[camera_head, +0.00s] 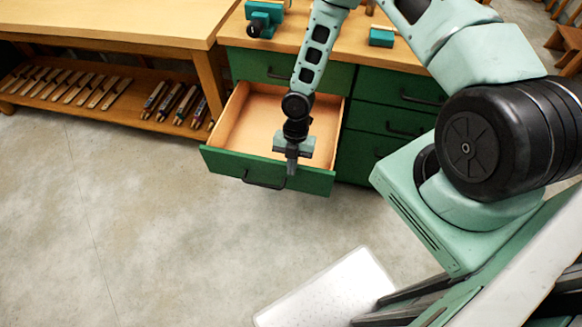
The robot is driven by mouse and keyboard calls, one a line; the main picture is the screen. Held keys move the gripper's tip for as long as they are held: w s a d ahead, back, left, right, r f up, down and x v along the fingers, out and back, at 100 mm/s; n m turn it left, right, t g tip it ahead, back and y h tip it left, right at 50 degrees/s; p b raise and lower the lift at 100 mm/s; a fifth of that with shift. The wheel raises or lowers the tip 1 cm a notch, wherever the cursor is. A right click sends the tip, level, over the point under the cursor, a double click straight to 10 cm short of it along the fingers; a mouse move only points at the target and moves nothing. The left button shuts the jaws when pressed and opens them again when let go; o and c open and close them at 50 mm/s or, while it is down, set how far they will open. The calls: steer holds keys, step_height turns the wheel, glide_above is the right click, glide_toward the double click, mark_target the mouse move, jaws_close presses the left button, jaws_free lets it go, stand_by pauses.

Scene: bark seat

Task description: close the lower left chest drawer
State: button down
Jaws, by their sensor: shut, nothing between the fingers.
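The lower left chest drawer (229,163) is pulled well out of the green chest. Its pale wooden inside looks empty where it shows. Its green front has a dark bar handle (263,184). My gripper (291,170) is shut and empty, pointing down at the drawer's front edge, right of the handle. I cannot tell whether it touches the front panel. My arm and gripper hide part of the drawer's inside and right side.
The drawer above (262,66) is shut, as are the right-hand drawers (400,89). A teal vise (265,17) and a teal block (381,37) sit on the chest top. A wooden bench (120,22) with tools on its low shelf stands left.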

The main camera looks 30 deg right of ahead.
steer(key=w+d+b, duration=0.5)
steer(key=w+d, duration=0.8)
steer(key=shift+w+d, duration=0.25)
steer(key=shift+s+a, duration=0.1)
steer(key=shift+a, duration=0.05)
